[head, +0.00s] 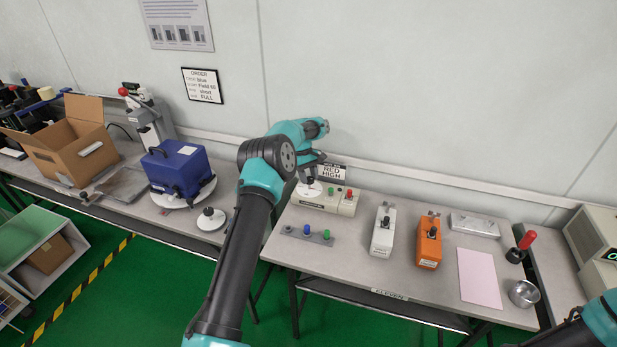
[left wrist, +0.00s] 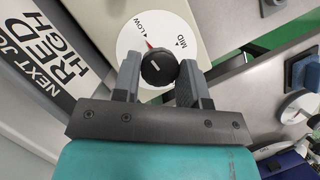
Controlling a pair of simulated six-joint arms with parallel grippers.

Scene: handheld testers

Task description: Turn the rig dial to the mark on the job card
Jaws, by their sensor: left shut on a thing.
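The rig (head: 335,203) is a cream box with a white dial face (head: 308,190) at its left end, a green button and a red one. My left gripper (head: 312,178) is shut on the dial's black knob, which shows between its fingers in the left wrist view (left wrist: 158,68). The white dial face (left wrist: 134,43) reads LOW and MID there; the knob's red pointer (left wrist: 150,44) lies between them, nearer LOW. The rest of the scale is hidden by the gripper. The job card (head: 332,172) behind the rig reads RED HIGH; it also shows in the left wrist view (left wrist: 50,60).
Right of the rig stand a white tester (head: 383,232) and an orange tester (head: 429,243), then a pink sheet (head: 479,278) and a metal bowl (head: 524,293). A grey strip with blue and green knobs (head: 307,235) lies in front. A blue case (head: 178,167) is on the left table.

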